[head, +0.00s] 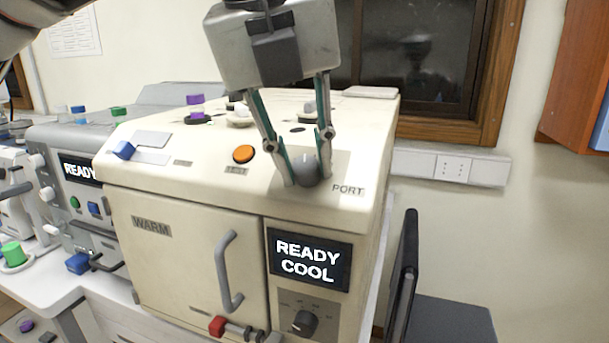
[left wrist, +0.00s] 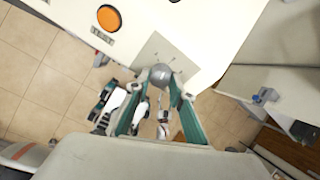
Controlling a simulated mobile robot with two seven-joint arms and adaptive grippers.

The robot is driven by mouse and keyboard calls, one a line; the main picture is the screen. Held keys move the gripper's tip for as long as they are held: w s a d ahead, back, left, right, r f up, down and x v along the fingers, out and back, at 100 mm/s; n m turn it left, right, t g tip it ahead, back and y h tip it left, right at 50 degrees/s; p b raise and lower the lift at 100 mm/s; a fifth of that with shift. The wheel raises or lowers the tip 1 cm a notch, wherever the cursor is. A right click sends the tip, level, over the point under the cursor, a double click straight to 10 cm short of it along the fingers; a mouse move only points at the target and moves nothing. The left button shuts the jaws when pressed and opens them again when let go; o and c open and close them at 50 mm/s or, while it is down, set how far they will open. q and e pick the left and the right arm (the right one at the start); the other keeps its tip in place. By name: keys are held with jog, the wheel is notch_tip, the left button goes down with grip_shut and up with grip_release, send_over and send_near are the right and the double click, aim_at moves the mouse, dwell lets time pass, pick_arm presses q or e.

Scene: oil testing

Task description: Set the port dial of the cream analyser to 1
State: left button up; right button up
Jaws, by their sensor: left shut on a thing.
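The cream analyser (head: 180,215) stands in the middle of the head view, its display (head: 309,259) reading "READY COOL". Its grey port dial (head: 306,172) sits on the sloped top panel beside the label "PORT" (head: 348,190). My left gripper (head: 305,180) comes down from above and is shut on the dial, one finger on each side. The left wrist view shows the dial (left wrist: 160,75) between the fingertips, on a grey plate with small tick marks. I cannot read which number the dial points to. My right gripper is not in view.
An orange button (head: 243,154) lies left of the dial. A door handle (head: 228,272) and a lower black knob (head: 304,323) are on the front. A grey analyser (head: 70,140) stands at the left. A dark chair (head: 440,318) is at the lower right.

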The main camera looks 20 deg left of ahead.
pick_arm(q)
jog(key=n+b, duration=0.2)
jog(key=shift+f+n, duration=0.2)
jog(key=shift+n, duration=0.1)
jog(key=shift+n+h+b, duration=0.4)
jog(key=shift+n+b, duration=0.15)
jog(key=shift+n, duration=0.15)
jog(key=shift+r+n+b, duration=0.15)
jog(key=shift+n+b, duration=0.3)
jog(key=shift+n, duration=0.45)
jog(key=shift+n+t, duration=0.3)
jog(key=shift+n, duration=0.2)
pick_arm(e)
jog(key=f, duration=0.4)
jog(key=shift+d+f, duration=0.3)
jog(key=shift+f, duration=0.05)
pick_arm(q)
jog(key=shift+a+r, duration=0.1)
jog(key=o, duration=1.1)
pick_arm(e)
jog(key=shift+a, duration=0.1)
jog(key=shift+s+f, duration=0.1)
